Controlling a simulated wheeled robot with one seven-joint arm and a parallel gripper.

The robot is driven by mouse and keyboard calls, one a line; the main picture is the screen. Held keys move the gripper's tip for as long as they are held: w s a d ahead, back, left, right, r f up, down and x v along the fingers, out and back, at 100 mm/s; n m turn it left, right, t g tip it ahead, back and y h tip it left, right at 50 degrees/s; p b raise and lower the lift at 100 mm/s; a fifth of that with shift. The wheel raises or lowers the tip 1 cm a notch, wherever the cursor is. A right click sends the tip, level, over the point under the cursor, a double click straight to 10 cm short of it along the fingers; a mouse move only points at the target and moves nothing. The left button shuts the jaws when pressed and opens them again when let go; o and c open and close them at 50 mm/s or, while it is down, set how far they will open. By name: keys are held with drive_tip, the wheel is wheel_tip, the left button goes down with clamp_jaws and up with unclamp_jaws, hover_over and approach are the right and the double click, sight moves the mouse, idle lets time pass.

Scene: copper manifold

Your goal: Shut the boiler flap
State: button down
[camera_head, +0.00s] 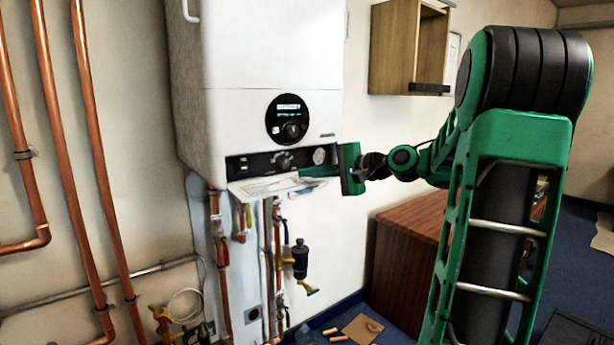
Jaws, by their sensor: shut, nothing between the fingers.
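The white boiler (262,90) hangs on the wall at the left centre, with a round black display on its front. Its flap (262,187) is open, folded down and sticking out from the boiler's lower edge. The black control strip (280,162) behind it shows, with a knob and a round gauge. My gripper (302,172) comes in from the right, its fingers shut and empty. The fingertips are at the flap's right end, just below the gauge. I cannot tell whether they touch the flap.
Copper pipes (90,150) run down the wall at left. More pipes and valves (275,250) hang below the boiler. A wooden wall cabinet (400,45) and a brown wooden unit (400,245) stand to the right. Small pieces (362,328) lie on the blue floor.

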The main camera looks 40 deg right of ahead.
idle(0.7)
drive_tip(key=c, duration=2.2)
unclamp_jaws()
drive_tip(key=v, duration=1)
drive_tip(key=shift+s+d+r, duration=0.1)
drive_tip(key=shift+s, duration=0.2)
